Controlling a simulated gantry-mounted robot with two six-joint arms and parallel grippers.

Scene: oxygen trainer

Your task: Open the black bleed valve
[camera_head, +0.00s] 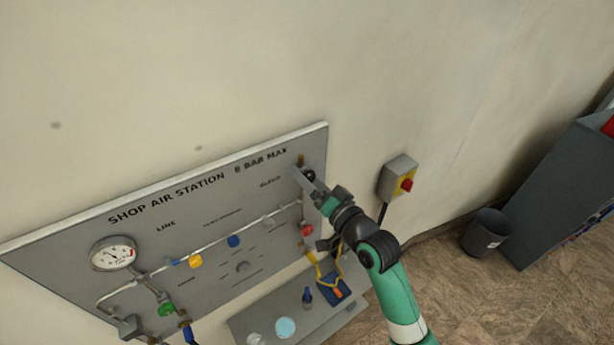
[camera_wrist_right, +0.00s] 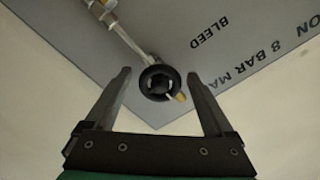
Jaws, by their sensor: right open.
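The black bleed valve (camera_head: 310,174) is a round black knob at the upper right of the grey panel, near the word BLEED. In the right wrist view the knob (camera_wrist_right: 160,82) shows face on, with a small brass part at its lower right edge. My right gripper (camera_head: 306,180) is at the knob and partly covers it in the head view. In the right wrist view my right gripper (camera_wrist_right: 159,78) is open, with one finger on each side of the knob and a visible gap to both. My left gripper is not in view.
The panel (camera_head: 215,200) carries a gauge (camera_head: 113,253), pipes and several coloured knobs, including a red one (camera_head: 307,230) below the bleed valve. A shelf (camera_head: 270,325) with small items is below.

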